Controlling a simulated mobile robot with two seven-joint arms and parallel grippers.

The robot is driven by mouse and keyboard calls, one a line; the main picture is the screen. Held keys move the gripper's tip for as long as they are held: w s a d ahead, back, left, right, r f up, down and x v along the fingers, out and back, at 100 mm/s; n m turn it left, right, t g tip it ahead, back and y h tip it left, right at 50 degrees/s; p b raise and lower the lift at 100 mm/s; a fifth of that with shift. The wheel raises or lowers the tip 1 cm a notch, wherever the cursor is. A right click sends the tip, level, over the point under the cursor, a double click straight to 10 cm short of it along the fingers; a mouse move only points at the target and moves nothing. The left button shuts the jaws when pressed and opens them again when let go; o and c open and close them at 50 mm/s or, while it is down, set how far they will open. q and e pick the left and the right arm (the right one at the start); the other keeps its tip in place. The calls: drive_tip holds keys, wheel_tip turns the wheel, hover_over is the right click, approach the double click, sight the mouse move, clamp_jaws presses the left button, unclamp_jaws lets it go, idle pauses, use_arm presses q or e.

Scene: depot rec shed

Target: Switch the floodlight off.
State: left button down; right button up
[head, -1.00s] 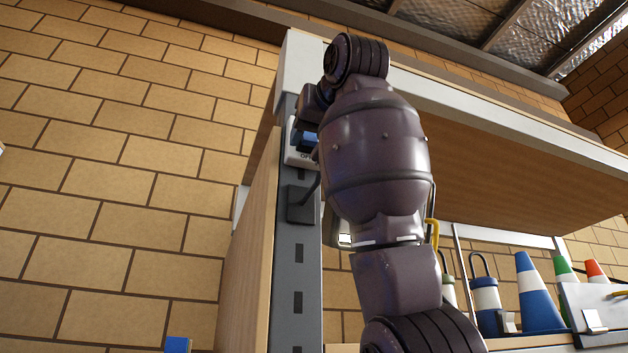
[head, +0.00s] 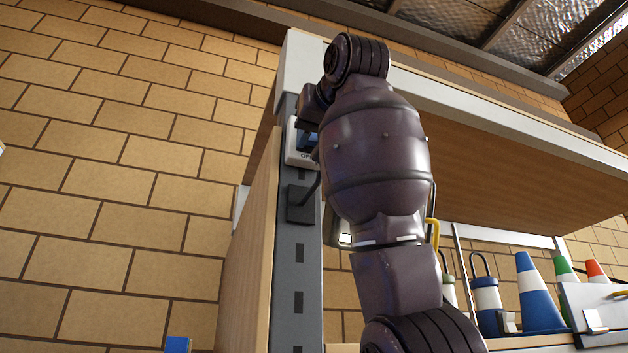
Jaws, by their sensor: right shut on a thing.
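A white switch box (head: 294,150) is fixed to the grey upright post at the left end of the shelf unit. Its lower edge carries a label that reads "OF", the rest hidden by my right arm. A dark blue switch lever (head: 307,142) shows on its front, partly covered. My right gripper (head: 309,122) is at the box, shut on the blue lever; its fingertips are mostly hidden behind my wrist. A cable runs from a grey box (head: 299,204) below and passes behind my arm. I cannot make out the floodlight. My left gripper is not in view.
The grey post (head: 287,300) and wooden side panel (head: 247,270) stand close beside my right arm. A white-edged wooden shelf (head: 500,165) overhangs at right. Below it are a blue-and-white cone (head: 537,297) and other cones. The brick wall at left is clear.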

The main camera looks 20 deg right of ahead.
idle(0.6)
drive_tip(key=o, duration=0.9)
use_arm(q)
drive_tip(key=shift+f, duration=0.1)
use_arm(e)
drive_tip(key=shift+s, duration=0.15)
drive_tip(key=shift+s, duration=0.3)
use_arm(q)
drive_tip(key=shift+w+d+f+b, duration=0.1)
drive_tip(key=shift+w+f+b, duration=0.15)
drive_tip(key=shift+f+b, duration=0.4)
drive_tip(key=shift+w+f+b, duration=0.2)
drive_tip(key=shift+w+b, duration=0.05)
drive_tip(key=shift+b, duration=0.7)
use_arm(e)
drive_tip(key=shift+s+d, duration=0.2)
drive_tip(key=shift+s, duration=4.8)
